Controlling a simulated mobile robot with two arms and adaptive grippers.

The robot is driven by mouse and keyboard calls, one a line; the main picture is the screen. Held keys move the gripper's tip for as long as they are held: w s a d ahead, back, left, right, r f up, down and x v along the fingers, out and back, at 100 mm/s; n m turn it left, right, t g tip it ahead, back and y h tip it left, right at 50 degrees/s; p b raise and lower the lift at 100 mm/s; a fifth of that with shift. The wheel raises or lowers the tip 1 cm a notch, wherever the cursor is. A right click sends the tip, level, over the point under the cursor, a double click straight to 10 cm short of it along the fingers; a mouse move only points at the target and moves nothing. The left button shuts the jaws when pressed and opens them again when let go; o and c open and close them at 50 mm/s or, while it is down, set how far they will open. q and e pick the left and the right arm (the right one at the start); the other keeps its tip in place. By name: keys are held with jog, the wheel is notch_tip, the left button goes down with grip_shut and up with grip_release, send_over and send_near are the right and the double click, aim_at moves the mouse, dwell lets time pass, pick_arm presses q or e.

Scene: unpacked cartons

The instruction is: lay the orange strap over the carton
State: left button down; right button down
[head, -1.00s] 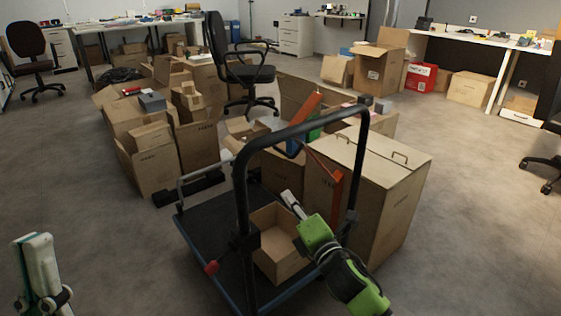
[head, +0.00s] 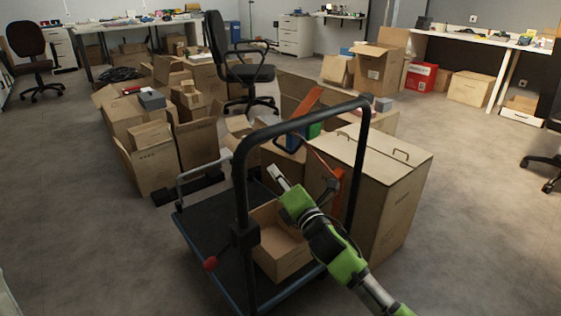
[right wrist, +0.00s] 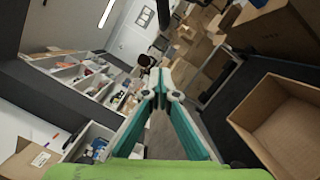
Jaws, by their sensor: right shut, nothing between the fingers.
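An orange strap (head: 338,203) hangs down the near left side of a tall closed carton (head: 385,190) in the head view, partly hidden by my right arm. A thin orange line runs up from it behind the trolley handle, towards a broad orange piece (head: 309,98); I cannot tell if they are joined. A small open carton (head: 282,262) stands on the trolley. My right gripper (head: 274,172) is shut and empty, above and behind the small carton, left of the strap. In the right wrist view its fingers (right wrist: 160,90) meet with nothing between them. My left gripper is out of view.
Open floor (head: 90,240) lies to the left and right.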

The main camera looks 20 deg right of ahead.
jog(key=w+d, duration=0.1)
jog(key=w+d+r+b, duration=0.1)
jog(key=w, duration=0.1)
jog(key=w+d+r, duration=0.1)
jog(key=shift+w+r, duration=0.15)
jog(key=shift+w, duration=0.05)
dwell(0.3)
